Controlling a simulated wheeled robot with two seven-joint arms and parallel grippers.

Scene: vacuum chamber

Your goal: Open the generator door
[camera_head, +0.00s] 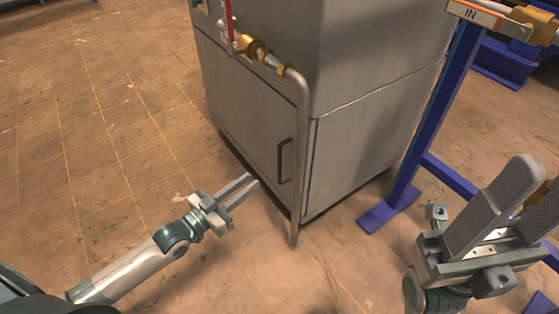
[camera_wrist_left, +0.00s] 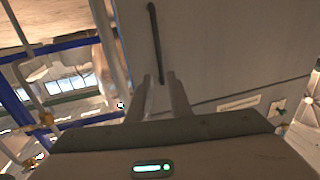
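The generator is a grey metal cabinet (camera_head: 385,40). Its lower front door (camera_head: 245,115) looks shut, flush with the frame. A dark vertical bar handle (camera_head: 280,162) sits near the door's right edge. My left gripper (camera_head: 246,186) is open and empty, just left of and in front of the handle, apart from it. In the left wrist view, the handle (camera_wrist_left: 155,40) lies ahead of the fingers (camera_wrist_left: 158,80), roughly in line with the gap between them. My right gripper (camera_head: 538,178) is at the lower right, its fingers apart and empty, away from the door.
A grey pipe (camera_head: 302,150) with brass fittings (camera_head: 250,46) runs across the cabinet front and down beside the door's right edge. A blue stand (camera_head: 425,130) with an "IN" label (camera_head: 474,14) is at the right. The tiled floor (camera_head: 90,120) at left is clear.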

